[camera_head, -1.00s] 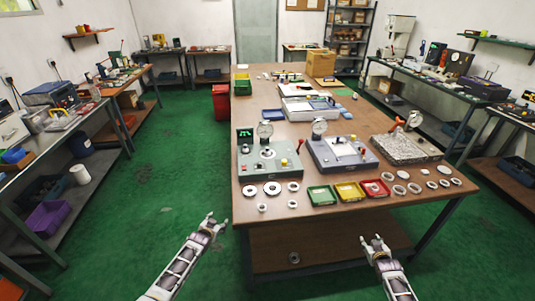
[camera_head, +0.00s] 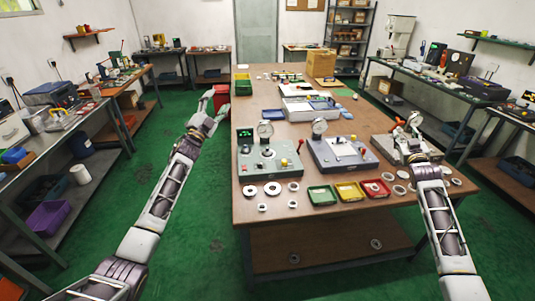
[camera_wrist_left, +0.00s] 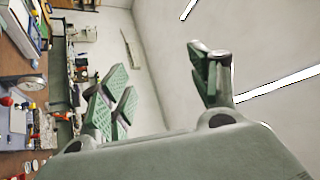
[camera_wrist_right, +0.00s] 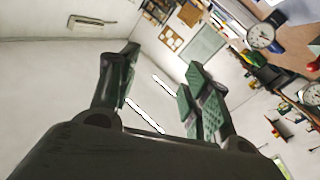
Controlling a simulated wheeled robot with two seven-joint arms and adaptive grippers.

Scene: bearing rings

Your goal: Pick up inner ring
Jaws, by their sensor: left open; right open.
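Several metal rings lie along the front edge of the brown table (camera_head: 330,213). On the left are two wide dark-centred rings (camera_head: 272,188), a ring (camera_head: 293,186) and two small rings (camera_head: 262,207) (camera_head: 292,204). More rings (camera_head: 399,190) lie at the right, partly hidden by my right arm. I cannot tell which is the inner ring. My left gripper (camera_head: 214,103) is open and empty, raised left of the table; its fingers also show in the left wrist view (camera_wrist_left: 163,90). My right gripper (camera_head: 406,122) is open and empty, raised over the table's right side; it also shows in the right wrist view (camera_wrist_right: 160,85).
Green (camera_head: 321,195), yellow (camera_head: 348,191) and red (camera_head: 375,188) trays stand at the front edge. Behind are two dial-gauge fixtures (camera_head: 267,163) (camera_head: 340,153) and a granite plate (camera_head: 398,150) partly behind my right arm. Ring-like parts (camera_head: 376,243) lie on the lower shelf.

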